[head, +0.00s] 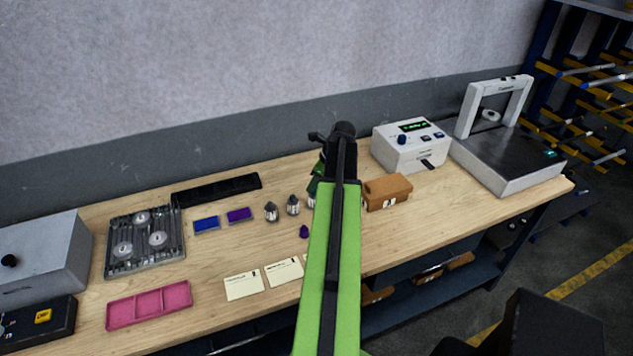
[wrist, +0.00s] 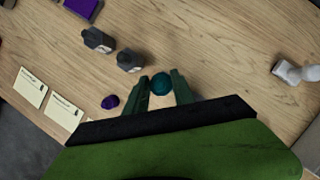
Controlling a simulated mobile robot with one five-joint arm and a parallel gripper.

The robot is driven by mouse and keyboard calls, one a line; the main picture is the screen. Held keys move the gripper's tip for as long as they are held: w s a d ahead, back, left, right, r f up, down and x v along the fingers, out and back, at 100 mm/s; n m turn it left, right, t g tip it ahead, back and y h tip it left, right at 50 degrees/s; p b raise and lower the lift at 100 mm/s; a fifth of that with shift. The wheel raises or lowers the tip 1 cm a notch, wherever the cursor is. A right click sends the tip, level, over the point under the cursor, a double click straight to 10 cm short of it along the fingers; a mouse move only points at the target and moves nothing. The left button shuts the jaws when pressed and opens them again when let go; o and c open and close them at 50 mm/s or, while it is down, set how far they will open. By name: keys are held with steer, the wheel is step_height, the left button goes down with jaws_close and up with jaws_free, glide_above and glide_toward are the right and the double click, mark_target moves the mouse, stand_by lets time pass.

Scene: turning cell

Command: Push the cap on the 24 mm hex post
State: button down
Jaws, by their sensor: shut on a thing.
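My gripper (wrist: 161,80) is shut on a round teal cap (wrist: 161,85), which sits between the two dark green fingers in the wrist view. In the head view my arm hides the cap and most of the gripper. Two small dark grey posts stand on the bench left of the gripper: one farther left (head: 271,212) and one nearer (head: 292,206). The wrist view shows them too, farther (wrist: 98,40) and nearer (wrist: 130,60), both apart from the cap. I cannot read which is 24 mm. A small purple cap (head: 304,232) lies loose in front of them.
A pink tray (head: 149,304) is at left. A brown box (head: 388,192) and a white instrument (head: 411,147) stand right of my arm.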

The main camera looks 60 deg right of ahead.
steer(key=c, duration=1)
jaws_free()
steer(key=o, duration=0.5)
step_height(320, 180, up, 5)
steer(key=p, duration=0.5)
steer(key=shift+r, duration=0.1)
jaws_close()
